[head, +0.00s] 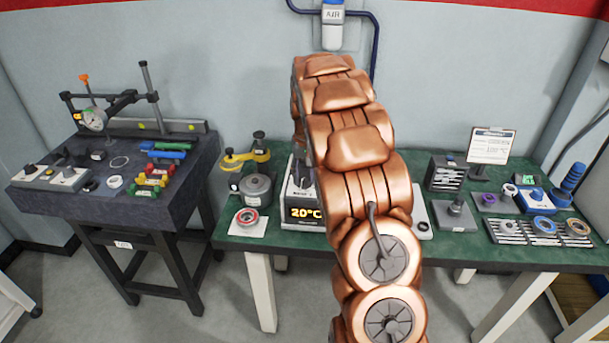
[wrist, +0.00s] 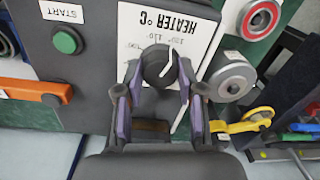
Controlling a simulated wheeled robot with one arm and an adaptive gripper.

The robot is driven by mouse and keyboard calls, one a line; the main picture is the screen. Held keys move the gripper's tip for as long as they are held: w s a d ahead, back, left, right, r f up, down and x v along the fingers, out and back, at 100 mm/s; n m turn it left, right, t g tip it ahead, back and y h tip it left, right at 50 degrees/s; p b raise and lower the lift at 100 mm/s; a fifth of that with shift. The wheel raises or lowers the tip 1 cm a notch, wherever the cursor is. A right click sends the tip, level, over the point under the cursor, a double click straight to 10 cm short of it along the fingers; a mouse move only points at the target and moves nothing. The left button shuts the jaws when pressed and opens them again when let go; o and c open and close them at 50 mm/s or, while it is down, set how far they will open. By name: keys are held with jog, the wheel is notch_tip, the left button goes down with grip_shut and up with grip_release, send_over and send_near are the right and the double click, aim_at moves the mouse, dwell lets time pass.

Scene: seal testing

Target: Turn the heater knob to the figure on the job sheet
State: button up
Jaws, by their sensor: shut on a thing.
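The heater knob (wrist: 158,66) is dark and round, on a white plate (wrist: 185,30) marked HEATER °C, upside down in the wrist view. My gripper (wrist: 160,75) is shut on the knob, one finger on each side. Small scale figures beside the knob are hard to read.
A green START button (wrist: 66,41) and an orange lever (wrist: 35,88) lie left of the knob in the wrist view. Left of the heater are a pot (head: 257,188) and a red ring (head: 247,217). Seals and tools fill the green bench's right. A dark table (head: 75,205) stands left.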

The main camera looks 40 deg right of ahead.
jog(key=c, duration=0.4)
jog(key=shift+o, duration=0.2)
jog(key=shift+f+n+b, duration=0.15)
jog(key=shift+n+b, duration=0.15)
jog(key=shift+b, duration=0.1)
jog(key=shift+f+n+b, duration=0.15)
jog(key=shift+n+b, duration=0.65)
jog(key=shift+b, duration=0.25)
jog(key=n+b, duration=0.3)
jog(key=n, duration=0.1)
jog(key=n+b, duration=0.1)
jog(key=n, duration=0.1)
jog(key=n+b, duration=0.1)
jog(key=n, duration=0.2)
jog(key=shift+r+g, duration=0.2)
jog(key=shift+g, duration=0.1)
jog(key=n, duration=0.4)
jog(key=shift+n, duration=0.4)
jog(key=shift+r, duration=0.1)
